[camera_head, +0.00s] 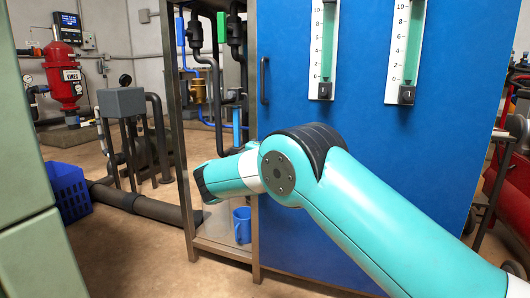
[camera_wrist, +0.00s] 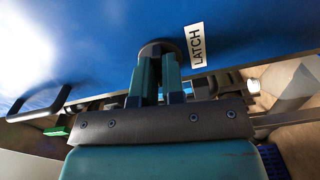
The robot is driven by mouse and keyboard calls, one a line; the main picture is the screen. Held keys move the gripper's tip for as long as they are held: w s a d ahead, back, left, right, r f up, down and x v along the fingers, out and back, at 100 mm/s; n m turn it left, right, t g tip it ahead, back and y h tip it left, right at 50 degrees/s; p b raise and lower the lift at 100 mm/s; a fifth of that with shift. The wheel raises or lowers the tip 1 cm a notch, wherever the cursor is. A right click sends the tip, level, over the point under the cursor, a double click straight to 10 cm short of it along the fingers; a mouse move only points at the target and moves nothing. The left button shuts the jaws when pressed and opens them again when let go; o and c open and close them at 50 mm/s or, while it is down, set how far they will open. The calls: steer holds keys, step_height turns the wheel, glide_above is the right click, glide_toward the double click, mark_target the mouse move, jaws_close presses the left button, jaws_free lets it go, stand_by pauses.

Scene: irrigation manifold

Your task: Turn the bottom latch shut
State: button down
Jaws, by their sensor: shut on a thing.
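The latch (camera_wrist: 157,47) is a dark round knob on the blue cabinet door (camera_head: 300,130), beside a white label reading LATCH (camera_wrist: 196,45) in the wrist view. My gripper (camera_wrist: 160,62) has its two teal fingers closed on the knob. The knob's grip part is mostly hidden between the fingers, so its turn angle cannot be read. In the head view my teal arm reaches across the door's lower part; the latch and the fingers do not show there.
The door has a black handle (camera_head: 264,80) and two green gauges (camera_head: 328,50) high up. A metal frame with pipes stands left of it, with a blue mug (camera_head: 242,225) on its low shelf. A blue crate (camera_head: 68,190) is at far left.

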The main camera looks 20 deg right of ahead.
steer(key=shift+a+m+b, duration=0.2)
steer(key=shift+m+b, duration=2.4)
steer(key=shift+m, duration=5.5)
steer(key=shift+r, duration=0.15)
steer(key=c, duration=1.3)
jaws_free()
steer(key=shift+o, duration=0.4)
steer(key=shift+d, duration=0.1)
